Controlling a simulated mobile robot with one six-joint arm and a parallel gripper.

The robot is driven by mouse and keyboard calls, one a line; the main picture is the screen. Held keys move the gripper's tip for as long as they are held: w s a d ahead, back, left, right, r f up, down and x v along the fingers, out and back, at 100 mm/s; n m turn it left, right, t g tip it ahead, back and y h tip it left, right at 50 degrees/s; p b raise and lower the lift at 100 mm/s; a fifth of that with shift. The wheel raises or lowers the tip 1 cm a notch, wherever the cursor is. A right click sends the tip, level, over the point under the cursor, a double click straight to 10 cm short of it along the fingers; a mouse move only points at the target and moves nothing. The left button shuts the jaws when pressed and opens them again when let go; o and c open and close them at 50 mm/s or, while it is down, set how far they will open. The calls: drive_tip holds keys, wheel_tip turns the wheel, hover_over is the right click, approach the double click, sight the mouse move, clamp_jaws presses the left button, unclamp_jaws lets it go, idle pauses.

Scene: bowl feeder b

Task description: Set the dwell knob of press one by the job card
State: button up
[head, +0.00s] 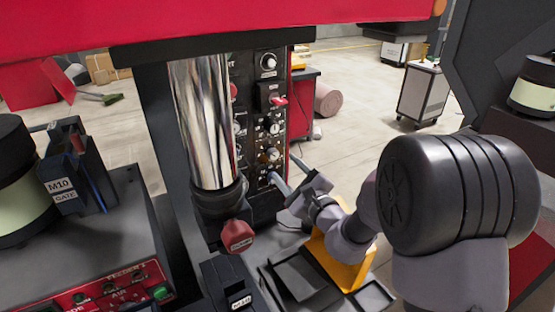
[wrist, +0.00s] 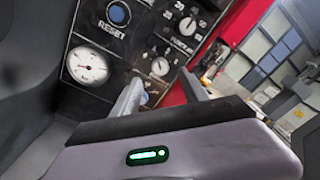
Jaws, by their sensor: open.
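The black control panel of the press (head: 257,140) stands right of a shiny column in the head view. It carries several knobs, including an upper knob (head: 268,62) and a lower knob (head: 273,155). I cannot tell which is the dwell knob. My gripper (head: 281,172) is open near the panel's lower part. In the wrist view, my fingers (wrist: 160,82) point toward the panel. A small knob (wrist: 160,66) shows just beyond and between the fingertips; contact is not visible. A larger knob (wrist: 187,25) with a numbered scale is above it. No job card is recognizable.
A blue RESET button (wrist: 119,13) and a round gauge (wrist: 87,65) are left of the knobs. A red knob (head: 237,236) juts out below the column. A yellow bracket (head: 340,262) and dark trays (head: 297,277) lie below my arm.

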sight(274, 156)
drive_tip(key=x, duration=0.6)
drive_tip(key=shift+a, duration=0.1)
clamp_jaws()
